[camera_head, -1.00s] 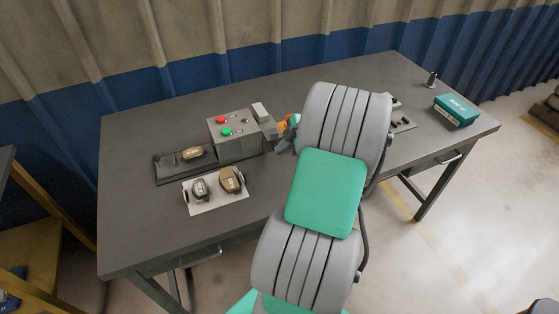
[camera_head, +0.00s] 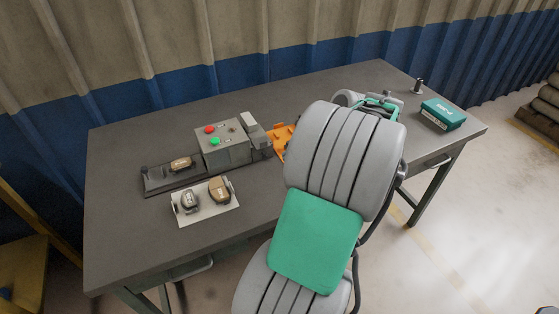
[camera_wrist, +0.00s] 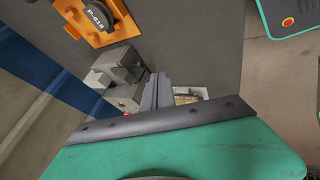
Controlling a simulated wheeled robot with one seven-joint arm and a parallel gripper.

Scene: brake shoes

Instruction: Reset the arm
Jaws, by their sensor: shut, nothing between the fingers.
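My gripper shows in the wrist view (camera_wrist: 158,80), its dark grey fingers together with nothing between them. In the head view my grey and green arm hides the fingers, and the far arm parts show above the table's back right. In the wrist view the fingers point past the grey control box (camera_wrist: 122,78), apart from the orange fixture (camera_wrist: 92,32) holding a dark piece marked P-618. In the head view the fixture (camera_head: 283,139) is partly hidden behind my arm, right of the control box (camera_head: 224,146).
The table (camera_head: 125,225) has free room at the front left. A white plate (camera_head: 206,218) holds two brake shoes, brown (camera_head: 219,189) and grey (camera_head: 190,200). Another brown one (camera_head: 181,163) lies on a dark base. A teal box (camera_head: 443,114) and small dark cylinder (camera_head: 418,86) stand at right.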

